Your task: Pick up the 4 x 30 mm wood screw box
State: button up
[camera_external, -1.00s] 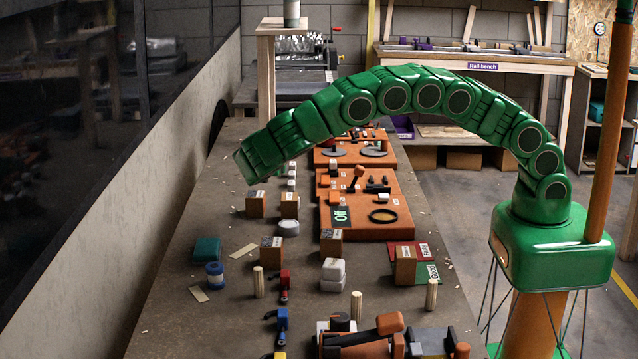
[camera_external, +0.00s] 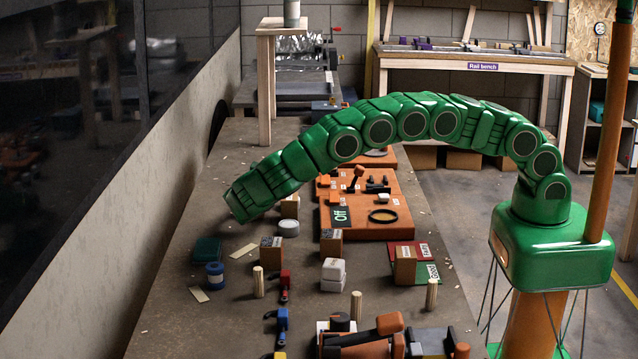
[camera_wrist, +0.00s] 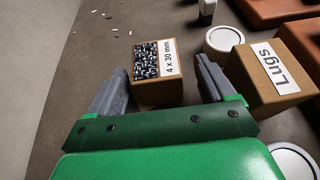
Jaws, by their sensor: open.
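The 4 x 30 mm wood screw box (camera_wrist: 158,90) is a small brown open-topped box with dark screws showing and a white label reading "4 x 30 mm". It stands upright on the bench just ahead of and between my gripper's fingers (camera_wrist: 162,66) in the wrist view. My gripper is open, one grey finger on each side of the box; I cannot tell whether either touches it. In the external view my gripper end (camera_external: 236,206) is low over the bench, and the box is hidden behind it.
A brown "Lugs" box (camera_wrist: 264,78) stands close to the right finger. White round items (camera_wrist: 224,39) lie beyond and nearer right. The wall (camera_wrist: 30,60) runs along the left. In the external view, more boxes (camera_external: 271,249) and orange panels (camera_external: 372,205) share the bench (camera_external: 190,320).

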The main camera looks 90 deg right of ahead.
jog(key=x, duration=0.5)
jog(key=shift+w, duration=0.15)
jog(key=shift+c, duration=0.2)
jog(key=c, duration=1.1)
jog(key=shift+c, duration=0.2)
